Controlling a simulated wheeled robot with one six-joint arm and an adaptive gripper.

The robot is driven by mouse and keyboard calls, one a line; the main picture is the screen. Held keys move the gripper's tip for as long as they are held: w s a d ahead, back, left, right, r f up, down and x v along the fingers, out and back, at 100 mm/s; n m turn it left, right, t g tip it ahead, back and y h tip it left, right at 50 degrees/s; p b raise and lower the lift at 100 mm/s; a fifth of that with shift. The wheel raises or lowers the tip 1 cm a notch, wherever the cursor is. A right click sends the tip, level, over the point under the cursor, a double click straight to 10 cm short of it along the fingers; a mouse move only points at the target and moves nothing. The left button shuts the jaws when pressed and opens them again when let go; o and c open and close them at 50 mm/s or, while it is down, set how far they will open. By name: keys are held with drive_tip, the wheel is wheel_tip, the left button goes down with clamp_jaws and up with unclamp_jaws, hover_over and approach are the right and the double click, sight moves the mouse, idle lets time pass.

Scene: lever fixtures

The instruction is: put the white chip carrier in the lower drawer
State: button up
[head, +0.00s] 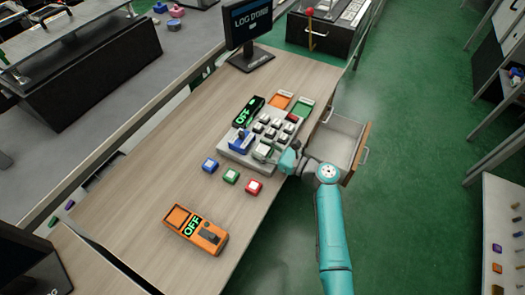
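My teal arm reaches in from the lower right, and my gripper (266,151) is low over the right front edge of the grey panel (235,151). The fingers are small and partly hidden, so I cannot tell whether they are open or shut. Several small dark pieces with white tops (265,120) sit on the panel; I cannot tell which, if any, is the white chip carrier. A drawer (357,155) with a wooden front is pulled out at the table's right side. Its visible inside looks empty. I cannot tell whether it is the lower one.
Blue (210,165), green (231,176) and red (254,187) blocks stand before the panel. An orange box (196,230) reading OFF is nearer. Orange (281,99) and green (303,106) trays lie behind the panel, with a monitor (249,25) farther back. The table's left side is clear.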

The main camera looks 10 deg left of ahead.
drive_tip(key=c, duration=0.4)
drive_tip(key=shift+o, duration=0.2)
drive_tip(key=shift+r, duration=0.15)
